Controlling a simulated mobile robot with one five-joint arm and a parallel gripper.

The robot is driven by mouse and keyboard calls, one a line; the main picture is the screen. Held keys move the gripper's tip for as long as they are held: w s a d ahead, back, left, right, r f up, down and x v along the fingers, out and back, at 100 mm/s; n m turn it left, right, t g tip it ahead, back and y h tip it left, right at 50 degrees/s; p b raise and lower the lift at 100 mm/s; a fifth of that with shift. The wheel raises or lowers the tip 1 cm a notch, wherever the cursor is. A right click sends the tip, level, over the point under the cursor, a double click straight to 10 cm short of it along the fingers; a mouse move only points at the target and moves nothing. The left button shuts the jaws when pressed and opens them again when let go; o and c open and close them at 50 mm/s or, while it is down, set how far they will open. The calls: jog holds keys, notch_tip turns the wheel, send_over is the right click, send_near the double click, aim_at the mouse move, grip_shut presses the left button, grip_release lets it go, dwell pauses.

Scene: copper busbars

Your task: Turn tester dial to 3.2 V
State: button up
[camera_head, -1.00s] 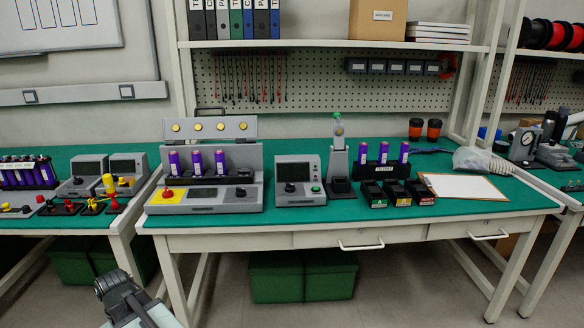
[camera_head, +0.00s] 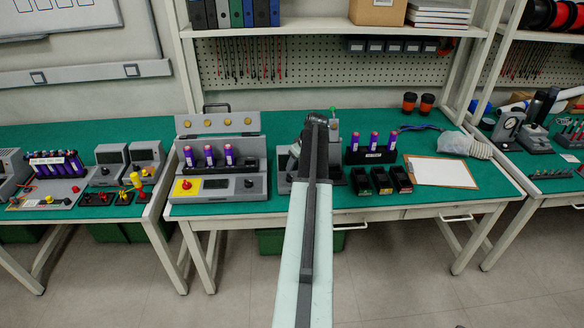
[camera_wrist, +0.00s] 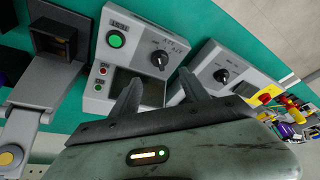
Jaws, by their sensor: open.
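In the wrist view a grey tester unit (camera_wrist: 101,72) stands with a black dial (camera_wrist: 160,59), printed marks around it, a green button (camera_wrist: 117,40) and a dark screen (camera_wrist: 152,92). The dial's setting is too small to read. My gripper (camera_wrist: 160,74) is open and empty, its two fingers spread over the unit's screen side, with the dial between and beyond the tips in the picture. I cannot tell whether anything touches. In the head view my arm hides most of the tester (camera_head: 284,186) and the gripper is not clear.
A larger grey station (camera_head: 218,196) with purple cells, another dial (camera_wrist: 221,75) and a red button on yellow (camera_head: 185,185) stands to the left. A cell rack (camera_head: 370,156), small bins (camera_head: 381,181) and a clipboard (camera_head: 442,172) are to the right.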

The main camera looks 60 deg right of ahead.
aim_at(290, 175)
jog(key=b+x, duration=0.7)
jog(key=x, duration=0.1)
jog(key=shift+a+f, duration=0.1)
